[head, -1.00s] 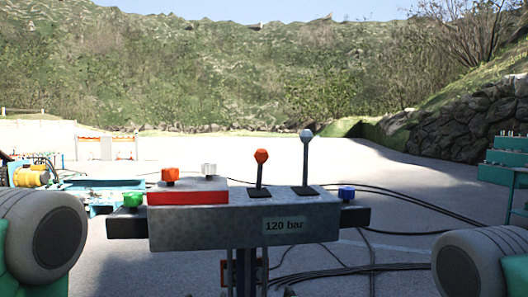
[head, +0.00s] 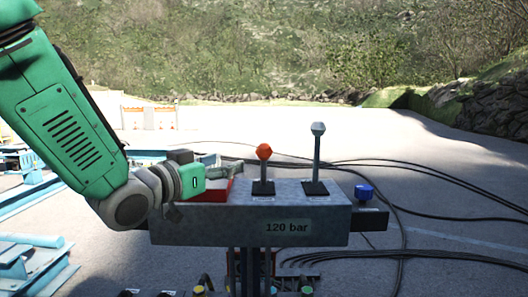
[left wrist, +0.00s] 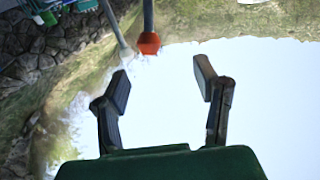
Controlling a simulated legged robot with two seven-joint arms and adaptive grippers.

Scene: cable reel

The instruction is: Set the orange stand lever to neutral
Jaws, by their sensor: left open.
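The orange-knobbed lever (head: 263,152) stands about upright from a dark base on the grey control box (head: 230,225). A taller lever with a white-grey knob (head: 317,129) stands to its right. My left gripper (head: 228,171) is over the left part of the box, left of the orange lever and apart from it. In the left wrist view its two fingers (left wrist: 164,82) are spread with nothing between them. The orange knob (left wrist: 149,43) shows there beyond the fingertips, with the pale knob (left wrist: 126,54) beside it. My right gripper is not in view.
A red block (head: 215,191) on the box is partly hidden by my left gripper. A blue knob (head: 364,192) sits at the box's right end. A "120 bar" label (head: 288,226) is on the front. Black cables (head: 430,190) lie on the ground at right.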

